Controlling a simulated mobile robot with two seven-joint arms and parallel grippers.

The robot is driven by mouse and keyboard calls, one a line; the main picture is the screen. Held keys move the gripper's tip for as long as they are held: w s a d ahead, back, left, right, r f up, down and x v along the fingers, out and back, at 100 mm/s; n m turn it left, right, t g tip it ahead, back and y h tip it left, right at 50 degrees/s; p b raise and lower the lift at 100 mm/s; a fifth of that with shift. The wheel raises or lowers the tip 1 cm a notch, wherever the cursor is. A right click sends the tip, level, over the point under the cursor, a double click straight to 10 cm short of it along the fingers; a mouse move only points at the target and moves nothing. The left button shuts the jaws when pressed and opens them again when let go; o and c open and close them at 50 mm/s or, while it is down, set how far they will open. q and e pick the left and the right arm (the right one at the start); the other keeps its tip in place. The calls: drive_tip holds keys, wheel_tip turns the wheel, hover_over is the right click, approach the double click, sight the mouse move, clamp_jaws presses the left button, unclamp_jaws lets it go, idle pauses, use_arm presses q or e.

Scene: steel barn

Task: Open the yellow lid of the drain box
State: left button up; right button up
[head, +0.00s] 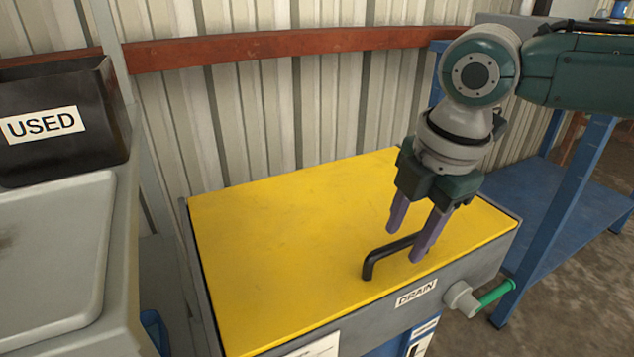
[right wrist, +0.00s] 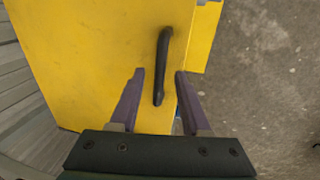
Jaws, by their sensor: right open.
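The drain box (head: 352,316) is grey with a "DRAIN" label on its front. Its flat yellow lid (head: 290,230) lies closed on top. A black bar handle (head: 372,262) stands on the lid near the front edge; it also shows in the right wrist view (right wrist: 162,62). My right gripper (head: 406,245) is open, pointing down at the handle. In the right wrist view its purple fingers (right wrist: 158,75) lie either side of the handle's near end. I cannot tell whether they touch the handle. My left gripper is not in view.
A black bin labelled "USED" (head: 88,150) and a grey lidded unit (head: 50,250) stand at left. A blue shelf frame (head: 560,220) is at right. A corrugated wall with a red rail (head: 290,45) is behind.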

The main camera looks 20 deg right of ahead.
clamp_jaws()
idle(1.4)
